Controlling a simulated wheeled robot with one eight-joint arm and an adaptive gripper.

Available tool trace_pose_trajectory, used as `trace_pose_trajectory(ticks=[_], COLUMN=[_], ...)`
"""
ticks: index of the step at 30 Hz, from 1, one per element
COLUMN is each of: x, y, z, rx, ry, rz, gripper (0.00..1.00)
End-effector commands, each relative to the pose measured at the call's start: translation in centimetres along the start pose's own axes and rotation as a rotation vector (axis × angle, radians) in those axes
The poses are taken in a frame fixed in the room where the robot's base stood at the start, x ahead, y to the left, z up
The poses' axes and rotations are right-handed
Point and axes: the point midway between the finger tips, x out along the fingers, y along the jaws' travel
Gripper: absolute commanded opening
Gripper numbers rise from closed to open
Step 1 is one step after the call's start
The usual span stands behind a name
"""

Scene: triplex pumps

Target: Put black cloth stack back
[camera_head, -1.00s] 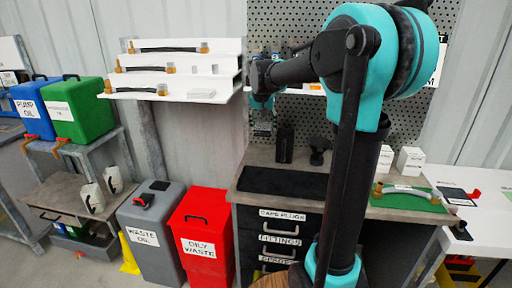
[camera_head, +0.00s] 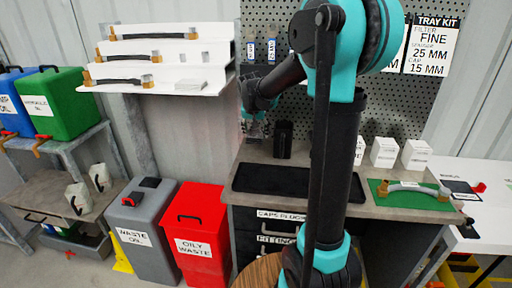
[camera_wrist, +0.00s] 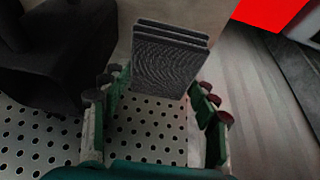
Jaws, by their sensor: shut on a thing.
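The black cloth stack (camera_wrist: 168,62) shows in the wrist view as several dark, textured layers. My gripper (camera_wrist: 156,100) is shut on it, with a green finger on either side. In the head view my gripper (camera_head: 256,128) hangs above the back left part of the grey bench (camera_head: 250,150), in front of the pegboard. The stack is too small and dark to make out there. A flat black mat (camera_head: 270,178) lies on the bench just in front of and below my gripper.
An upright black box (camera_head: 283,140) stands close right of my gripper. White boxes (camera_head: 384,153) and a green mat (camera_head: 380,191) with a hose are farther right. A red oily waste bin (camera_head: 200,225) and a grey waste oil bin (camera_head: 145,222) stand left of the bench.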

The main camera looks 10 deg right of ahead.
Motion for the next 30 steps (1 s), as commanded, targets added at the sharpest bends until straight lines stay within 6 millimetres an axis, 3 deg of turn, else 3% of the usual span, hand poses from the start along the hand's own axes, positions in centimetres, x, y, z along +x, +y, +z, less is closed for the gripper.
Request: trace_pose_trajectory(ticks=[3, 16, 29, 30], x=[1.9, 6.0, 6.6, 6.6], y=[0.0, -0.1, -0.1, -0.1], z=[0.8, 2.5, 2.8, 2.8], rx=[0.000, 0.000, 0.000, 0.000], ry=[0.000, 0.000, 0.000, 0.000], rz=[0.000, 0.000, 0.000, 0.000], gripper=[0.32, 0.32, 0.32, 0.63])
